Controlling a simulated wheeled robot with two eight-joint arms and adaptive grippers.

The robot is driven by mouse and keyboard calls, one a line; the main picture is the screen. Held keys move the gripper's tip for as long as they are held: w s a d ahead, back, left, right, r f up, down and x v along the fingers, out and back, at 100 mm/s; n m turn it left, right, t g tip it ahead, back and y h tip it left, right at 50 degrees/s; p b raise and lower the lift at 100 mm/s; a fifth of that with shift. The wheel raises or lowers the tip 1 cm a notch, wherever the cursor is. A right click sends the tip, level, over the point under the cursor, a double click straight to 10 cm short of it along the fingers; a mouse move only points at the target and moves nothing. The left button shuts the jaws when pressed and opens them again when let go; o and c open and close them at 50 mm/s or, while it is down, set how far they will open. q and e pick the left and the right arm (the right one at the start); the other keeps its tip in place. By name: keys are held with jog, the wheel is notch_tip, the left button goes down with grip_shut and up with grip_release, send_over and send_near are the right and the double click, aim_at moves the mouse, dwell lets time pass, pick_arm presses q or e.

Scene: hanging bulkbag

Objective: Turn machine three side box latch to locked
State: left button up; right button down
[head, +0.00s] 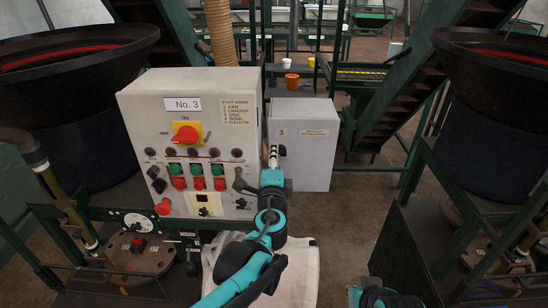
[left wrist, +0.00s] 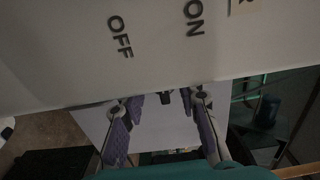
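The grey side box (head: 304,165) marked "3" stands right of the No. 3 control panel (head: 190,85). A small dark latch (head: 282,150) shows on its front near the left edge. My left gripper (head: 273,155) is just left of the latch, beside the panel's right edge; contact cannot be told. In the left wrist view its purple-padded fingers (left wrist: 163,102) are spread apart.
A pale surface with "ON" and "OFF" (left wrist: 150,35) fills the top of the left wrist view, close to the fingers. Green stairs (head: 400,100) stand behind the box at right. Floor right of the box is clear.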

pick_arm(q)
jog(key=s, duration=1.2)
